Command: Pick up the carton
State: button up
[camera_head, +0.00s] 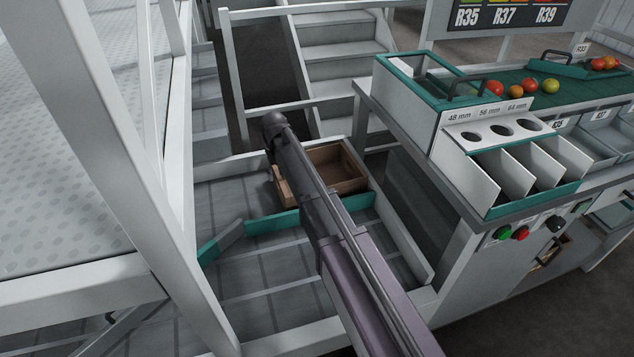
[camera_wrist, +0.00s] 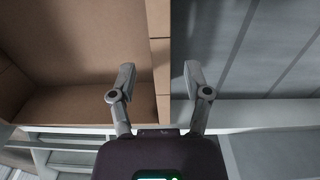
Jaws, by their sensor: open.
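The carton (camera_head: 349,187) is a brown, open-topped box on the grey roller conveyor, left of the workbench in the head view. My arm crosses in front of it and hides its left middle part. The carton looks empty where its inside shows. In the wrist view the carton (camera_wrist: 75,60) fills the upper left, and the top edge of one wall runs up the picture between my fingers. My gripper (camera_wrist: 158,72) is open, one finger on each side of that wall's line. I cannot tell whether the fingers touch it. The head view does not show my fingers clearly.
A green guide bar (camera_head: 272,223) crosses the conveyor in front of the carton. White rails (camera_head: 152,150) stand at left, and steps (camera_head: 335,65) rise behind. The workbench (camera_head: 462,225) at right holds a sizing box (camera_head: 470,145) and several tomatoes (camera_head: 494,88).

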jog(key=shift+f, duration=0.15)
notch_tip(320, 180, down, 5)
jog(key=b, duration=0.5)
dwell(0.3)
dwell(0.5)
grip_shut()
